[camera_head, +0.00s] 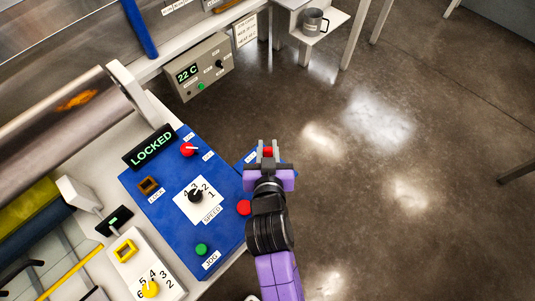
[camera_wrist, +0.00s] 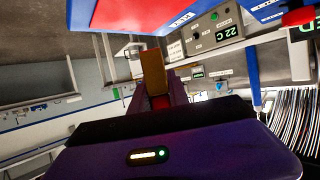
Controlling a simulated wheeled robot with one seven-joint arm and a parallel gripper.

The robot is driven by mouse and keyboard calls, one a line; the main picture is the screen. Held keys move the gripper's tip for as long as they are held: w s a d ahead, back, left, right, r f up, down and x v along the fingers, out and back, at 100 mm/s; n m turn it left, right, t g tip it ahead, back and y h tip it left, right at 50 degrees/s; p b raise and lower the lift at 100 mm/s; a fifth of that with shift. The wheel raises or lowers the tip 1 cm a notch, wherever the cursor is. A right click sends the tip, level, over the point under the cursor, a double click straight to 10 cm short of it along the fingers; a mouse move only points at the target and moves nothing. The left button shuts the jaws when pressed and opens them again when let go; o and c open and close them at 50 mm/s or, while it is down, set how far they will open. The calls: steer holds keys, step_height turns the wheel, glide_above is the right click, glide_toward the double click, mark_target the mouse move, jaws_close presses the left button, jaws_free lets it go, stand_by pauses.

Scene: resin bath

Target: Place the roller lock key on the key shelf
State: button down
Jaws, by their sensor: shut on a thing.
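My gripper (camera_head: 268,152) is shut on the roller lock key, whose red part (camera_head: 268,152) shows between the fingers in the head view. In the wrist view the key has a red part (camera_wrist: 160,102) low between the fingers and a brass-coloured part (camera_wrist: 153,70) sticking out beyond them. A small blue ledge (camera_head: 247,160) with a white label juts from the right side of the blue control panel (camera_head: 165,210). It looks like the key shelf; my gripper is over or beside it and hides part of it. I cannot tell the height between them.
The panel carries a LOCKED display (camera_head: 150,147), a square brass-coloured socket (camera_head: 149,186), a speed knob (camera_head: 195,195), a red button (camera_head: 244,208) and a green button (camera_head: 201,249). A large roller (camera_head: 60,110) lies to the left. Open floor (camera_head: 380,180) lies to the right.

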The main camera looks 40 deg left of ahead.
steer(key=shift+f, duration=2)
steer(key=shift+f+b, duration=0.2)
steer(key=shift+b, duration=0.1)
steer(key=c, duration=1.3)
jaws_free()
steer(key=shift+o, duration=0.2)
steer(key=shift+r, duration=0.1)
steer(key=shift+r, duration=0.1)
steer(key=v, duration=1.2)
steer(key=shift+b, duration=0.45)
